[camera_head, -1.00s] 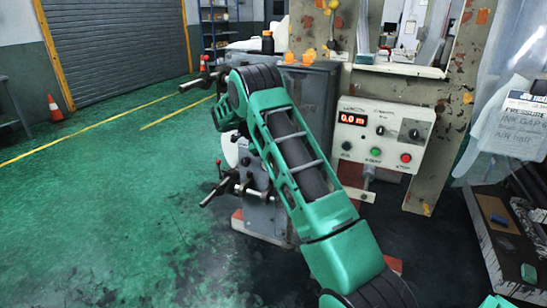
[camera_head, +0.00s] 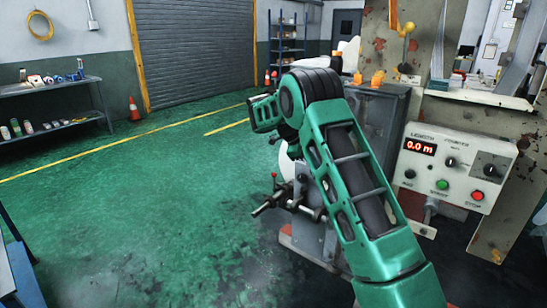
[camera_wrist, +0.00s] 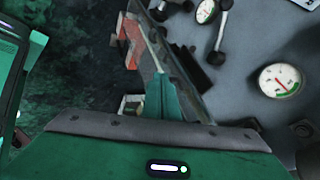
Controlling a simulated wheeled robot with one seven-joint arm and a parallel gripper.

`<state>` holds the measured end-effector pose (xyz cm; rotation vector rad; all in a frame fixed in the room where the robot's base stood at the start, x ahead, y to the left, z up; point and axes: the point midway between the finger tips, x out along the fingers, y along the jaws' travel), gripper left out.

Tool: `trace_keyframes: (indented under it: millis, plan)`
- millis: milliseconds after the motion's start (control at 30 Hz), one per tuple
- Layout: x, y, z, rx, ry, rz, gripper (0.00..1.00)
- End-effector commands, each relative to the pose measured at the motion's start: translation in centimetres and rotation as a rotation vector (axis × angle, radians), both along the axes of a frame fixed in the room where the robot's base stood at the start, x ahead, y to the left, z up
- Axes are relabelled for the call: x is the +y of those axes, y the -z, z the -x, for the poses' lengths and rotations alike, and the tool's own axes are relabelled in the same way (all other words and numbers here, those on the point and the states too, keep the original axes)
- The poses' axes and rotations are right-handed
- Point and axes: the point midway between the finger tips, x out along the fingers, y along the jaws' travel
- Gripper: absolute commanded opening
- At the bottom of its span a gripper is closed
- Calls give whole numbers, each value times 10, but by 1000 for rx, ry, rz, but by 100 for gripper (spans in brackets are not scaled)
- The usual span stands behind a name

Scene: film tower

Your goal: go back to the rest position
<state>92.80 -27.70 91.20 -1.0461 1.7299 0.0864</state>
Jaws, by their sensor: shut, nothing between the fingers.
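My gripper (camera_wrist: 165,97) shows in the wrist view as green fingers together, with nothing visible between them. In the head view my green arm is folded in front of the machine, and its far end points left beside the machine's handles; the fingers cannot be made out there. In the wrist view the gripper is close to a grey machine panel (camera_wrist: 245,60) with round gauges (camera_wrist: 279,80) and dark knobbed levers. I cannot tell whether it touches anything.
The machine's control box (camera_head: 455,165) with a lit display stands to the right of my arm. A handwheel lever (camera_head: 270,203) juts left from the machine. A shelf with bottles (camera_head: 50,90) and a traffic cone (camera_head: 134,110) stand at the left. The green floor (camera_head: 130,200) there is clear.

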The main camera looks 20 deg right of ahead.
Motion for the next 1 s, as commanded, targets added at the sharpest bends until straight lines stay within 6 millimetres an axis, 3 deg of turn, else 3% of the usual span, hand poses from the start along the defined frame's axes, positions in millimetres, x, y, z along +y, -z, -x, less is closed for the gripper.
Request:
trace_keyframes:
  millis: [200, 367, 700, 1000]
  plan:
    - [-2, -7, 6, 13, -20, -9, 0]
    - [-12, -34, 37, 88, -125, -55, 0]
    - [-22, -90, 151, 304, -498, -213, 0]
    - [-8, -109, 267, 441, -861, -350, 0]
